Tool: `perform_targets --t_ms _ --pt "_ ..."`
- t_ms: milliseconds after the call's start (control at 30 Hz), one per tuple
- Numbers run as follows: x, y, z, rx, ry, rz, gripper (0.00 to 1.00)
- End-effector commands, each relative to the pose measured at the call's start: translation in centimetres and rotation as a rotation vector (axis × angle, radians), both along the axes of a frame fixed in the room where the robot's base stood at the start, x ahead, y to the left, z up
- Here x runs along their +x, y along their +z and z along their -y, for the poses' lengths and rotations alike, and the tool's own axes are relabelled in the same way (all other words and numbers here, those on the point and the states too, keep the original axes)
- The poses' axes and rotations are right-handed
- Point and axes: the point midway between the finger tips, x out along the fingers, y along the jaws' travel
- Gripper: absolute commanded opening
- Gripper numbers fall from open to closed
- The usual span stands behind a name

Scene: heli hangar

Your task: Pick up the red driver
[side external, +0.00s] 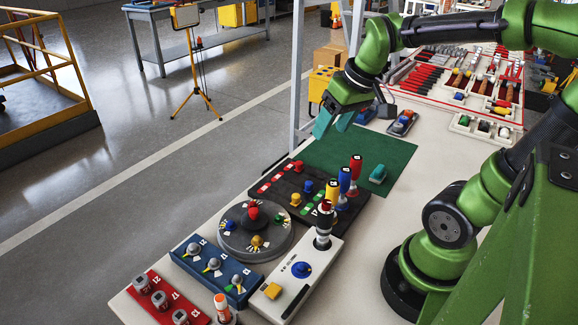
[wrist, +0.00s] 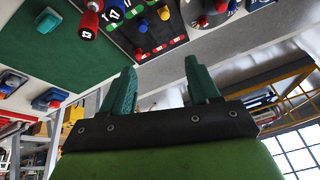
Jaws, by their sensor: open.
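The red driver (side external: 356,164) stands upright with its red handle on top, at the right back of the black panel (side external: 290,179). A blue driver (side external: 345,177) and a yellow one (side external: 333,187) stand in a row in front of it. In the wrist view the red driver (wrist: 90,22) shows at the upper left, end-on. My gripper (side external: 334,125) has teal fingers, open and empty. It hangs above the back edge of the green mat, behind and left of the driver, apart from it. In the wrist view the spread fingers (wrist: 161,82) have nothing between them.
The green mat (side external: 345,150) lies behind the panel and holds a small teal object (side external: 378,174). A round grey dial (side external: 253,232), a blue switch box (side external: 214,268) and a white box (side external: 297,279) fill the front. Tool trays (side external: 458,80) lie at the back right.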

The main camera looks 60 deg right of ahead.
Motion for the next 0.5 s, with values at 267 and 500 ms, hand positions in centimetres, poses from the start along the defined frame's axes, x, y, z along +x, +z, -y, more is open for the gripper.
perform_targets --t_ms 267,500 --pt "-0.5 -0.1 8.9 -0.157 0.488 -0.270 0.61" --pt "-1.3 1.2 10.7 -0.206 0.927 -0.349 0.61"
